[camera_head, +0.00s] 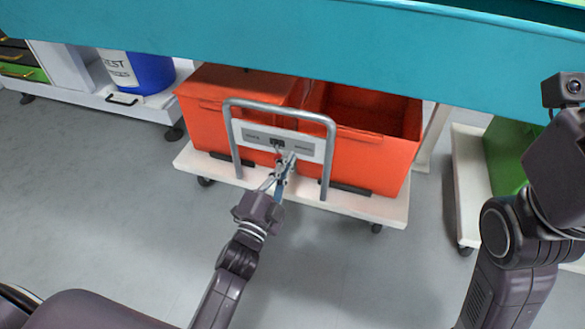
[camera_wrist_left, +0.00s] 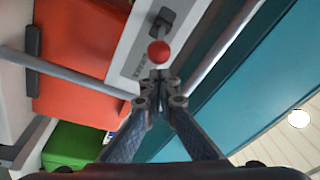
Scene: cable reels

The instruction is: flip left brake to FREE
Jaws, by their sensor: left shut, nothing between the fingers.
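The white brake panel (camera_head: 265,138) is fixed across a grey tube handle on a cart with orange bins. Its dark lever base (camera_head: 277,142) sits mid-panel, between two labels too small to read. In the left wrist view the lever's red ball knob (camera_wrist_left: 159,52) sticks out from a black base (camera_wrist_left: 164,20) on the panel (camera_wrist_left: 135,66). My left gripper (camera_head: 289,160) is shut and empty in front of the panel. Its fingertips (camera_wrist_left: 160,78) appear just short of the knob; contact cannot be told. My right gripper is out of view; only its arm shows.
The grey handle (camera_head: 330,165) frames the panel on both sides. Orange bins (camera_head: 372,150) stand behind it on a white wheeled cart (camera_head: 385,210). A teal beam (camera_head: 300,45) crosses above. Another cart (camera_head: 465,190) with a green bin stands right. The grey floor in front is clear.

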